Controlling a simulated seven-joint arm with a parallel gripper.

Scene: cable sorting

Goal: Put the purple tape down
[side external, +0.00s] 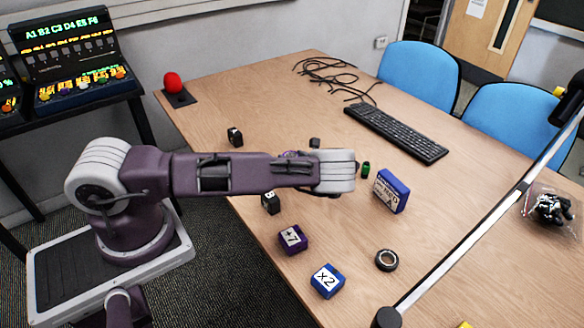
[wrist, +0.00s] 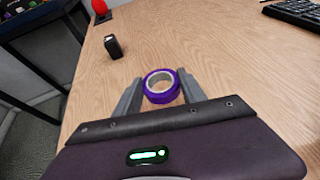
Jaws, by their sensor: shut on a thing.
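The purple tape (wrist: 161,98) is a roll with a pale inner core, seen in the wrist view between the two grey fingers of my gripper (wrist: 159,81). The fingers are shut on it, one on each side. I cannot tell from this view whether the roll touches the table or hangs above it.
The wooden table (side external: 250,90) carries a black keyboard (side external: 397,133), loose black cables (side external: 335,75), a blue box (side external: 390,191), a purple block (side external: 293,239), a blue block (side external: 327,281) and a black tape roll (side external: 387,260). A small black block (wrist: 113,46) stands ahead of my gripper.

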